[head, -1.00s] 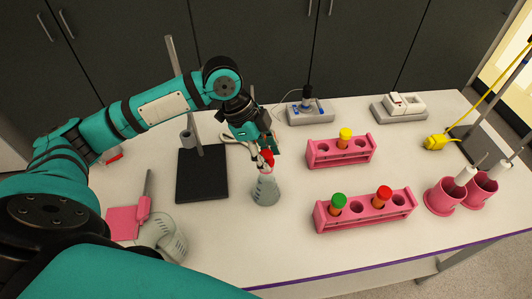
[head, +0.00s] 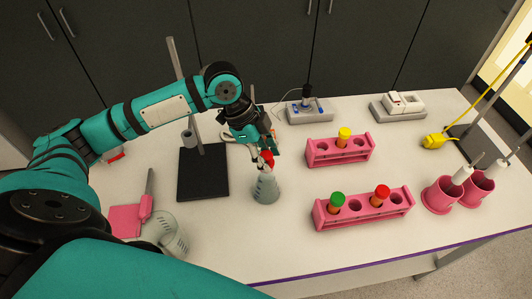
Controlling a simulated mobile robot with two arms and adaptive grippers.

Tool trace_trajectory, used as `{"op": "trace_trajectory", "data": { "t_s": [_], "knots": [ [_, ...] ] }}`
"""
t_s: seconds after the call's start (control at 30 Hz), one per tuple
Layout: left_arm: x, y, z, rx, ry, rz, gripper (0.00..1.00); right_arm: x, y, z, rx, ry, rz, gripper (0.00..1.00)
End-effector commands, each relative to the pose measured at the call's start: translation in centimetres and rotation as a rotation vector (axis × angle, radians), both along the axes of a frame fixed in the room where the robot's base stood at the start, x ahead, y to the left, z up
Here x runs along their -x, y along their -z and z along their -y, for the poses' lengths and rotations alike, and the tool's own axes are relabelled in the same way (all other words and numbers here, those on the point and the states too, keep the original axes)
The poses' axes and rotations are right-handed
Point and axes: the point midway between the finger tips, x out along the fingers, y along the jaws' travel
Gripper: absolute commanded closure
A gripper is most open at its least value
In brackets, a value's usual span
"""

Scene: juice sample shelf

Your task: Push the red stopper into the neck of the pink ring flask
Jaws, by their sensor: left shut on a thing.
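The flask (head: 265,188) is a clear grey conical one, standing upright on the white table near the middle of the head view. A small pinkish band shows around its neck. The red stopper (head: 266,158) is at the top of the neck. My left gripper (head: 268,152) comes down from above and is shut on the red stopper, right over the flask. How deep the stopper sits in the neck cannot be told, as the fingers partly hide it. My right gripper is not in view.
A black stand (head: 203,174) with a rod is left of the flask. A pink rack (head: 361,214) with green-capped and red-capped tubes is at right, another pink rack (head: 340,155) behind it. A glass beaker (head: 171,234) lies front left. Table in front of the flask is clear.

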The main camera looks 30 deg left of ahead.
Motion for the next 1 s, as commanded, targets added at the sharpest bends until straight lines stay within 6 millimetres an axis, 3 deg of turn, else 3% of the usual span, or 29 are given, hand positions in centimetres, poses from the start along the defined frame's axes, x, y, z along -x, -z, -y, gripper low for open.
{"op": "trace_trajectory", "data": {
  "t_s": [0.33,0.37,0.57,0.87,1.0],
  "knots": [
    [0.2,0.7,0.0,-0.003,0.001,-0.009,0.89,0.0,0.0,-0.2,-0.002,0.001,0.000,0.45],
    [0.2,0.7,0.0,-0.003,0.001,-0.009,0.61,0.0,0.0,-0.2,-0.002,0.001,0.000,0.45],
    [0.2,0.6,0.0,-0.002,0.001,-0.008,0.35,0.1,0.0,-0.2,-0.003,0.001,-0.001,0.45],
    [0.1,0.3,-0.1,-0.002,0.000,-0.004,0.35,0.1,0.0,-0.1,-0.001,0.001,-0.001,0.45],
    [0.1,-1.1,-0.7,-0.004,-0.002,-0.001,0.35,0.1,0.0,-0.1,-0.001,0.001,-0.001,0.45]
  ]
}}
